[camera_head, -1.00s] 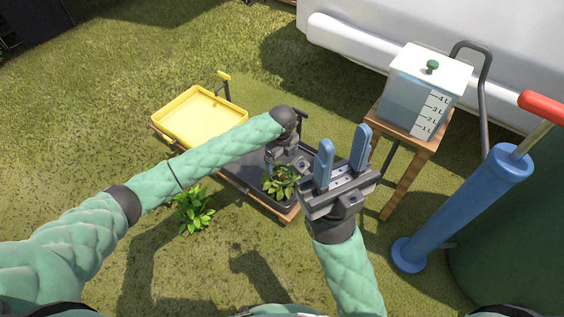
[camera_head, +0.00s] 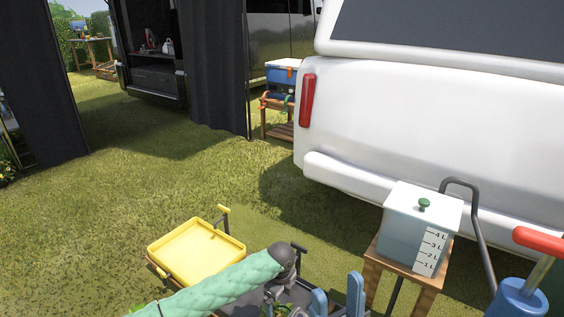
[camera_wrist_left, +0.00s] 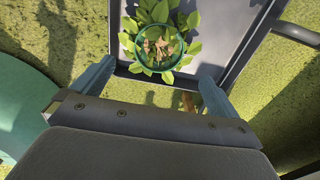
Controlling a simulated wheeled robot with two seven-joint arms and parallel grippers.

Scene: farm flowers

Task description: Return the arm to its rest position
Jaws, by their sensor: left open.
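My left arm (camera_head: 215,290) reaches in from the lower left of the head view, over a dark tray (camera_head: 243,304). In the left wrist view, my left gripper (camera_wrist_left: 155,87) is open, with its two blue fingers apart and nothing between them. A leafy plant in a round green-rimmed pot (camera_wrist_left: 157,47) sits in the grey tray (camera_wrist_left: 228,22) just beyond the fingertips. My right gripper (camera_head: 337,300) is at the bottom edge of the head view. Its two blue fingers are apart and empty; its base is cut off.
A yellow tray (camera_head: 197,250) stands beside the dark tray. A water tank (camera_head: 415,232) on a wooden stand (camera_head: 400,273) and a blue pump (camera_head: 519,300) with a red handle (camera_head: 538,241) are at the right. A white vehicle (camera_head: 430,130) stands behind. Grass at the left is open.

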